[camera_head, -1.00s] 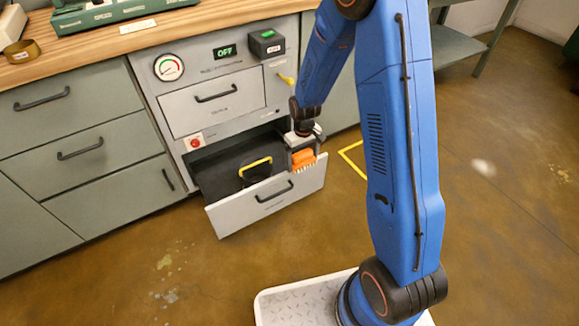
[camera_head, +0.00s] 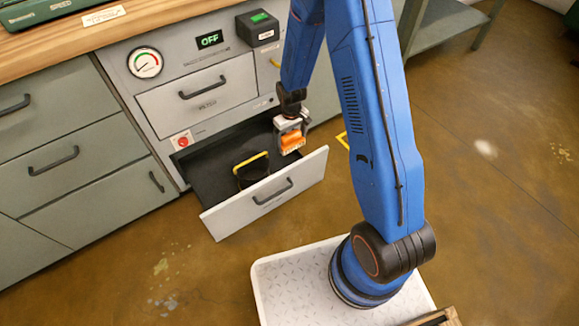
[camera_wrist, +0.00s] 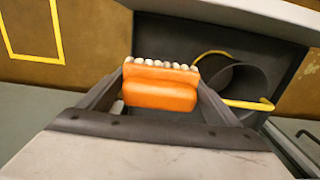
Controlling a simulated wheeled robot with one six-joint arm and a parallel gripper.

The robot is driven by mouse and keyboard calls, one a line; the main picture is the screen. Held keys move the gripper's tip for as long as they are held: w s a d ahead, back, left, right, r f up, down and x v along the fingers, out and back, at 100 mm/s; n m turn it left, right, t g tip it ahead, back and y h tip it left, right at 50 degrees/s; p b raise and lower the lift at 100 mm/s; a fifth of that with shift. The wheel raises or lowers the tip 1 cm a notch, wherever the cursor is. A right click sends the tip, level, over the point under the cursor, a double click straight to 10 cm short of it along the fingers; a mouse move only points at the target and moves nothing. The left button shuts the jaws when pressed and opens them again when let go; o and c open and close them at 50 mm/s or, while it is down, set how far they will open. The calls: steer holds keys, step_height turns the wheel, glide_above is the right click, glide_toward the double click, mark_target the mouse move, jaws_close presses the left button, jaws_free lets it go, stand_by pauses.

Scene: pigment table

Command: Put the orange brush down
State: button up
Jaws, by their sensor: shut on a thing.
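The orange brush (camera_head: 292,142) has an orange body and a row of pale bristles. My gripper (camera_head: 291,139) is shut on it, above the right part of the open lower drawer (camera_head: 262,204). In the wrist view the brush (camera_wrist: 160,88) sits between the two fingers of my gripper (camera_wrist: 160,95), with its bristles toward the top of the picture. The brush looks held up off the drawer floor; the exact gap cannot be told.
A black container with a yellow handle (camera_head: 250,160) stands in the drawer, left of the brush. The drawer floor (camera_head: 212,173) is bare at the left. A shut drawer (camera_head: 200,96) and a red button (camera_head: 183,141) are above.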

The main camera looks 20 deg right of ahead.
step_height(320, 180, down, 17)
steer(key=shift+w+f, duration=0.15)
stand_by(0.8)
steer(key=shift+f, duration=0.1)
steer(key=o, duration=1.1)
